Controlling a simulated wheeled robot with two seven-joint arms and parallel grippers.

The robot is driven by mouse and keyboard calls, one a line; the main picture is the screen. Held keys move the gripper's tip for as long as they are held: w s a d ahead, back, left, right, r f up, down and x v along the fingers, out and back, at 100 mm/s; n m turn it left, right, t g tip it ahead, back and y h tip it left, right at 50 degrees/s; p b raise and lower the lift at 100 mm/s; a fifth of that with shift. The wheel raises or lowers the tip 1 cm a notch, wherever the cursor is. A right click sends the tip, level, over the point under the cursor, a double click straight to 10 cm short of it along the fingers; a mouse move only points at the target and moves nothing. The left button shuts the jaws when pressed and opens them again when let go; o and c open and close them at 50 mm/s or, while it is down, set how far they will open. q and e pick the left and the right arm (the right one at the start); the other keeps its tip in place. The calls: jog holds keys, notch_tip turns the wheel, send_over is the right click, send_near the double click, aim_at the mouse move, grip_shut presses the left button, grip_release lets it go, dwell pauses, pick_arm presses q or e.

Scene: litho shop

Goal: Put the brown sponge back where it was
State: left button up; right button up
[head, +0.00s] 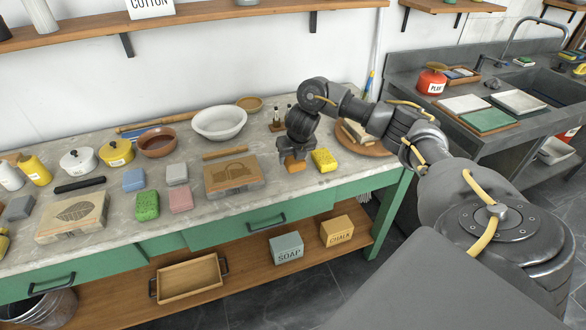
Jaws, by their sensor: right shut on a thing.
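My right gripper (295,154) reaches over the grey worktop from the right, pointing down. It is shut on the brown sponge (294,164), whose lower part shows below the fingers. I cannot tell whether the sponge touches the worktop. A yellow sponge (323,160) lies just to the right of it. Further left are a blue sponge (134,179), a grey sponge (177,174), a green sponge (147,205) and a pink sponge (180,200), grouped loosely in two rows. My left gripper is not in view.
A stone block with a brown design (234,176) lies left of the gripper. A white bowl (219,123), small bottles (277,120) and a round wooden board (375,149) stand nearby. Bare worktop (265,192) shows in front of the gripper.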

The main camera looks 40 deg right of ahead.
jog(key=shift+d+f, duration=0.15)
jog(key=shift+f, duration=0.15)
notch_tip(320, 180, down, 2)
jog(key=shift+d+f+b, duration=0.1)
jog(key=shift+f+b, duration=0.05)
jog(key=shift+b, duration=0.45)
jog(key=shift+f, duration=0.4)
jog(key=shift+r, duration=0.1)
jog(key=o, duration=0.9)
